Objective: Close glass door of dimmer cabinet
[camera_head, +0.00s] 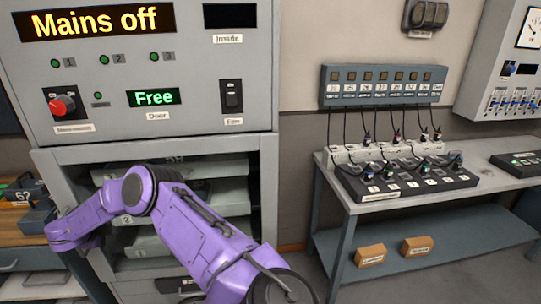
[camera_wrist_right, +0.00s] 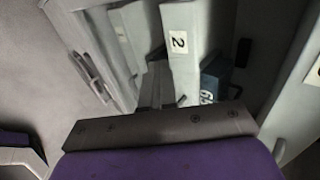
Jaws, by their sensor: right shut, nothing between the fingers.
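The dimmer cabinet (camera_head: 200,75) stands at left in the head view. Its panel reads "Mains off", and its door display (camera_head: 153,97) reads "Free". Below, the bay shows pale dimmer modules (camera_head: 222,167) behind my purple right arm. I cannot clearly make out the glass door's pane in either view. A bar handle (camera_wrist_right: 90,75) shows at left in the wrist view, perhaps the door's. My right gripper (camera_wrist_right: 157,85) is shut and empty, with a module labelled 2 (camera_wrist_right: 180,50) beyond it. In the head view its fingers are hidden. My left gripper is out of view.
A bench (camera_head: 500,178) with a fader desk and plugged cables stands at right, two small boxes (camera_head: 371,256) on its shelf. Floor shows between cabinet and bench.

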